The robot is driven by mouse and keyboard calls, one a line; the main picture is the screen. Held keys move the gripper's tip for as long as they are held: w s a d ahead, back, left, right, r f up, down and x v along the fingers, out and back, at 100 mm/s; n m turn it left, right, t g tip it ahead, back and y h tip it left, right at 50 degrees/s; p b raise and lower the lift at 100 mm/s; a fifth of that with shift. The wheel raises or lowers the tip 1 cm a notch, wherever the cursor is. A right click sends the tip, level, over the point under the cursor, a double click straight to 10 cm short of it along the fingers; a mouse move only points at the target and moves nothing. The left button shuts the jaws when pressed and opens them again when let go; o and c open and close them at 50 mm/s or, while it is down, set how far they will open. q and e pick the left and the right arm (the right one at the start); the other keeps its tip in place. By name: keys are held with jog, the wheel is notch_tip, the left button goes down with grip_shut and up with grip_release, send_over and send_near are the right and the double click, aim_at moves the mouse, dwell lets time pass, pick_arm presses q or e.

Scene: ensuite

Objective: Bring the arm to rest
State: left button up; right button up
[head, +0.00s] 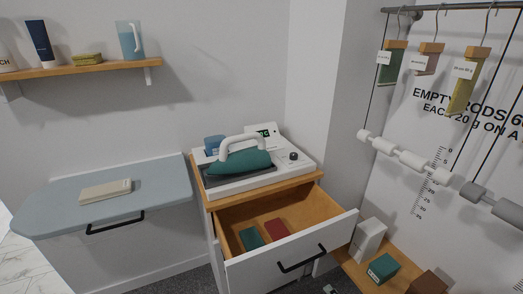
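Neither of my grippers shows in the head view, and no arm of mine can be made out. What the grippers hold, if anything, cannot be seen. A white device (262,181) with a green-lit display and a dark knob stands on a wooden-topped cabinet. A teal rounded piece (245,162) with a white handle (239,142) over it sits on the device. The cabinet's drawer (292,263) is pulled open, with a green block (251,238) and a red block (277,229) inside.
A grey-blue counter (150,188) with a beige flat box (105,190) stands left, below a wooden shelf (100,67). At right, tagged pieces (392,65) hang from a rail (455,6). Below are grey-white rods (411,160) and a low shelf with boxes (383,268). The drawer juts forward.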

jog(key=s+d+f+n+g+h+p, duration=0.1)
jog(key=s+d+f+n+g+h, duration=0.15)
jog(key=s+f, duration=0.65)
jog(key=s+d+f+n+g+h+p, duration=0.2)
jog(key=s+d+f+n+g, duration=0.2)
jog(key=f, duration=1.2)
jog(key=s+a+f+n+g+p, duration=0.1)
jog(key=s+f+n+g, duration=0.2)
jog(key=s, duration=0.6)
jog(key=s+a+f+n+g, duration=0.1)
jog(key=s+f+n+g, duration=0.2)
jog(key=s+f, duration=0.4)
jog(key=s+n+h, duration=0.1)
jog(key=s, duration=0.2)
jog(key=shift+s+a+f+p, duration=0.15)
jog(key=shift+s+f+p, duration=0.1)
jog(key=shift+p, duration=0.1)
